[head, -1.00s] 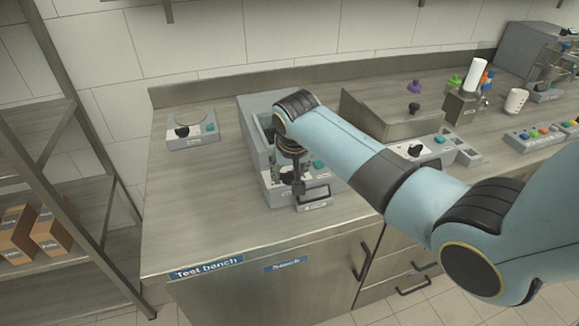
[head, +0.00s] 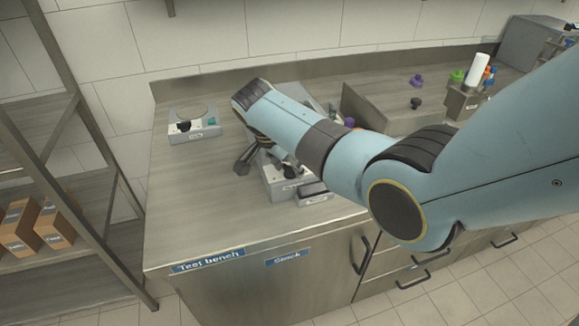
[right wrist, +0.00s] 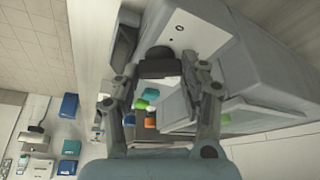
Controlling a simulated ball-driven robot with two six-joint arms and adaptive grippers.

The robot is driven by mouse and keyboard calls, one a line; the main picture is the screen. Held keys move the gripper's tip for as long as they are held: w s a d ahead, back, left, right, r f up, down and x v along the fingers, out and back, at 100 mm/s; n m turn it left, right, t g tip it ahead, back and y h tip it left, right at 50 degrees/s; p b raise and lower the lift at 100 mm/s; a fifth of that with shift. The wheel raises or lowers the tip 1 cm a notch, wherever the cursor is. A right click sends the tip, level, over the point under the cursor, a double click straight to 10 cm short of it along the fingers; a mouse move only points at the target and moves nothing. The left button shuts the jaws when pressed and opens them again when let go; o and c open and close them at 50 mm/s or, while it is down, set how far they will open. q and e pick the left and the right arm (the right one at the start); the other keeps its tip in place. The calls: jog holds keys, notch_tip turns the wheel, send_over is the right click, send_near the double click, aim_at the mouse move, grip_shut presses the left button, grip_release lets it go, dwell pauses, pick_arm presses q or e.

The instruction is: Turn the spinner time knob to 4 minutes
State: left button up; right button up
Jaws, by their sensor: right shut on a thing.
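A grey bench machine (head: 275,190) stands on the test bench, mostly hidden by my right arm in the head view. A black knob (head: 291,171) shows on its front, just beneath the arm. My right gripper (head: 262,160) is tilted beside it, partly covered by its own arm. In the right wrist view, my right gripper (right wrist: 161,78) is shut on a black knob (right wrist: 160,63) on a grey housing (right wrist: 205,40). I cannot read the knob's setting or any time marks. My left gripper is not in view.
A small grey device (head: 195,131) with a round plate and black knob stands at the back left. A steel box (head: 375,113), a purple piece (head: 417,80) and a bottle rack (head: 458,105) are to the right. The bench's left front is clear.

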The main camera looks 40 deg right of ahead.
jog(key=m+g+b, duration=0.1)
jog(key=m, duration=0.2)
jog(key=m+g+b, duration=0.1)
jog(key=m+b, duration=0.1)
jog(key=m, duration=0.1)
jog(key=shift+w+f+g, duration=0.15)
jog(key=shift+g, duration=0.15)
jog(key=m+b, duration=0.1)
jog(key=m, duration=0.1)
jog(key=m+g+y+b, duration=0.1)
jog(key=m+b, duration=0.1)
jog(key=m, duration=0.1)
jog(key=shift+y, duration=0.3)
jog(key=o, duration=1.2)
jog(key=shift+g, duration=0.3)
